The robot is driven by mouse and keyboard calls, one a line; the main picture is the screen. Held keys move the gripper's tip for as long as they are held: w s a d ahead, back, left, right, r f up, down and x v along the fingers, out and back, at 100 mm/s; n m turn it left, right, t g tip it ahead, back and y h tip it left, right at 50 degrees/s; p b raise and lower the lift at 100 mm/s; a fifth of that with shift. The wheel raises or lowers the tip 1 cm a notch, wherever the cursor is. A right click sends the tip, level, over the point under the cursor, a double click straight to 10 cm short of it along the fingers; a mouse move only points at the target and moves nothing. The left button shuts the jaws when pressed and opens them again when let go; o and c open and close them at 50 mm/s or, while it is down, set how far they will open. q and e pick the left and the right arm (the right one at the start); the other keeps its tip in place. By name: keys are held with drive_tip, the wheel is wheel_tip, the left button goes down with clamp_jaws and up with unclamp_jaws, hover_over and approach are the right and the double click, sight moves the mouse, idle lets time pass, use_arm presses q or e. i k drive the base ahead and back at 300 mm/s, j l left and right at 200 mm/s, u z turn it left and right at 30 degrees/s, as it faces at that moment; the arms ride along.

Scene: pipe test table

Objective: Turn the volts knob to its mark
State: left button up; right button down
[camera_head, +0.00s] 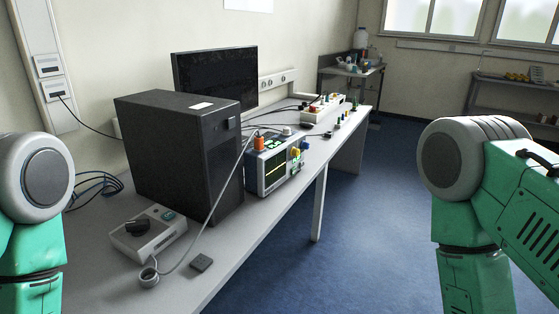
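An oscilloscope-like instrument (272,172) with a lit screen and coloured knobs on its front stands on the long table (240,243), right of a black computer tower. I cannot read which knob is the volts knob, and no mark is legible. My green left arm shows at the left edge and my green right arm at the right. Both grippers are outside the view.
A grey cable (207,215) loops on the table to a small round piece (148,277). Blue floor (365,235) is clear to the right.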

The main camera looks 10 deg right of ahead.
sight(295, 152)
drive_tip(key=i+l+u, duration=0.1)
drive_tip(key=u, duration=0.3)
drive_tip(key=i+l+u, duration=0.1)
drive_tip(key=u, duration=0.3)
drive_tip(key=l+u, duration=0.4)
drive_tip(key=i+l+u, duration=0.1)
drive_tip(key=u, duration=0.25)
drive_tip(key=l+u, duration=0.2)
drive_tip(key=l, duration=0.4)
drive_tip(key=l+u, duration=0.15)
drive_tip(key=l, duration=0.45)
drive_tip(key=l+u, duration=0.2)
drive_tip(key=l, duration=0.4)
drive_tip(key=l+u, duration=0.2)
drive_tip(key=l, duration=0.35)
drive_tip(key=k+l+u, duration=0.15)
drive_tip(key=l, duration=0.4)
